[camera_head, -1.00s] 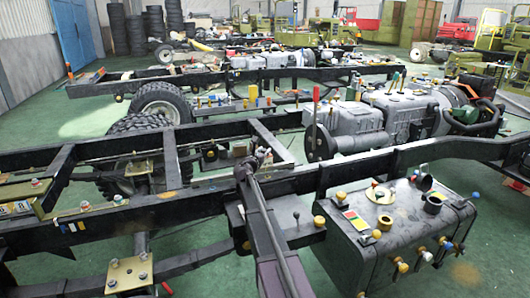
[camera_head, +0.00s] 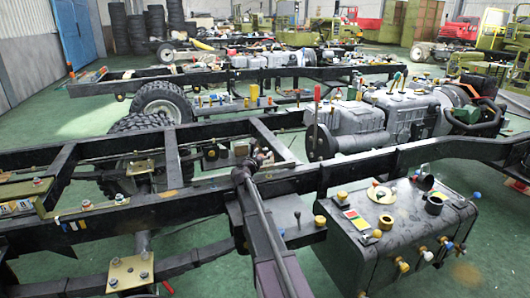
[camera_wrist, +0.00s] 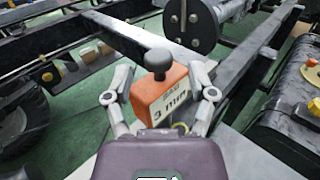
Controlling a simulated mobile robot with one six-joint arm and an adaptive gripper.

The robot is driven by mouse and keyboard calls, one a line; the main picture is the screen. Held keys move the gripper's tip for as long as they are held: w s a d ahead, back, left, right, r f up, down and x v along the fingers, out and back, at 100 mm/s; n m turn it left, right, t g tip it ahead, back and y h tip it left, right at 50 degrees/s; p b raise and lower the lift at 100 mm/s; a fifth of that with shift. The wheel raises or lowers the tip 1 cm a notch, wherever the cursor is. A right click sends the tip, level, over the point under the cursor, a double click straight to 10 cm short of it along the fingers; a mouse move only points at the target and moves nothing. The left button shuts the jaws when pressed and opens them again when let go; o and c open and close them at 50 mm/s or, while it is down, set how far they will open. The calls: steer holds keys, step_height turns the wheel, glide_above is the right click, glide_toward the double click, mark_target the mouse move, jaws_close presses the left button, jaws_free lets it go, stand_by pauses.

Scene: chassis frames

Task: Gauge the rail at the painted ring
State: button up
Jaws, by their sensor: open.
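My gripper (camera_wrist: 160,97) is open in the wrist view, with one grey finger on each side of an orange gauge block (camera_wrist: 150,100). The block has a black knob on top and a white label that reads "3 mm". I cannot tell whether the fingers touch it. In the head view my gripper (camera_head: 257,157) is small and dark, above the near chassis rail (camera_head: 345,175). This long black rail crosses the picture and also shows at the right in the wrist view (camera_wrist: 262,62). A small yellow mark (camera_head: 168,194) is on the rail, left of my arm; whether it is the painted ring is unclear.
A grey tank (camera_head: 400,225) with knobs stands at the right, beside the rail; it also shows in the wrist view (camera_wrist: 290,130). A grey engine (camera_head: 355,125) lies beyond the rail. A brass-coloured plate (camera_head: 130,273) is at the lower left. Green floor shows between the frames.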

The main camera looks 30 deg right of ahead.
steer(key=v, duration=0.9)
steer(key=shift+s+d, duration=0.1)
steer(key=shift+s, duration=0.05)
stand_by(0.4)
